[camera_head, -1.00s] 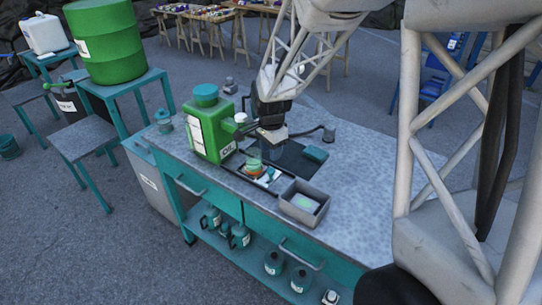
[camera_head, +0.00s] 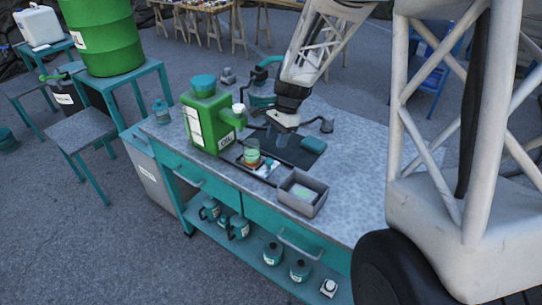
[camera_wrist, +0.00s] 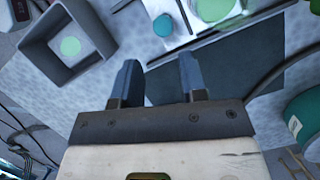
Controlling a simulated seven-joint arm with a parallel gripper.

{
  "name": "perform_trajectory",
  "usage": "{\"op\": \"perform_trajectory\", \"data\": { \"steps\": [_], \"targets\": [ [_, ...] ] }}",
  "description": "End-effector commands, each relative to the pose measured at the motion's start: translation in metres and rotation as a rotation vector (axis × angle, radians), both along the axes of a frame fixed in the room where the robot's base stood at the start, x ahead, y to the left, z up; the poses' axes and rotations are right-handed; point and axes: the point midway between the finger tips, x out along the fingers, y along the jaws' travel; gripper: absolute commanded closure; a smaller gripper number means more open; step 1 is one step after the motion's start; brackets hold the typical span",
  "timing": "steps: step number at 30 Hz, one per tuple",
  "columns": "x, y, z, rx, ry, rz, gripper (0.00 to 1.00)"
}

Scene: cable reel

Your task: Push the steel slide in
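My gripper (camera_head: 283,135) hangs over the dark mat (camera_head: 298,149) on the workbench. In the wrist view its two blue-grey fingers (camera_wrist: 158,78) are apart, with nothing between them. I cannot identify the steel slide with certainty. A pale, metal-looking strip (camera_wrist: 182,12) lies beyond the fingers at the top of the wrist view, beside a small teal round piece (camera_wrist: 163,26).
A green oil can (camera_head: 207,125) stands left of the tray. A grey open box (camera_head: 300,192) sits at the bench's front edge. A teal reel-like object (camera_head: 262,92) stands behind my gripper. The bench's right side is clear.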

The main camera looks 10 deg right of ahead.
Motion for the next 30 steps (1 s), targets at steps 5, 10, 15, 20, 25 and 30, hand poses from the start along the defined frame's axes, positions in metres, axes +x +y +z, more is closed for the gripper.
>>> {"op": "perform_trajectory", "data": {
  "steps": [5, 10, 15, 20, 25, 30],
  "targets": [
    [0.005, -0.006, 0.001, 0.076, 0.017, 0.000, 0.61],
    [0.006, -0.006, 0.001, 0.086, 0.019, 0.002, 0.61],
    [0.005, -0.006, 0.001, 0.085, 0.019, 0.001, 0.61],
    [0.005, -0.005, -0.002, 0.085, 0.019, 0.001, 0.61],
    [0.003, -0.001, -0.013, 0.085, 0.020, 0.001, 0.61],
    [-0.001, 0.006, -0.031, 0.086, 0.021, 0.001, 0.61]
  ]
}}
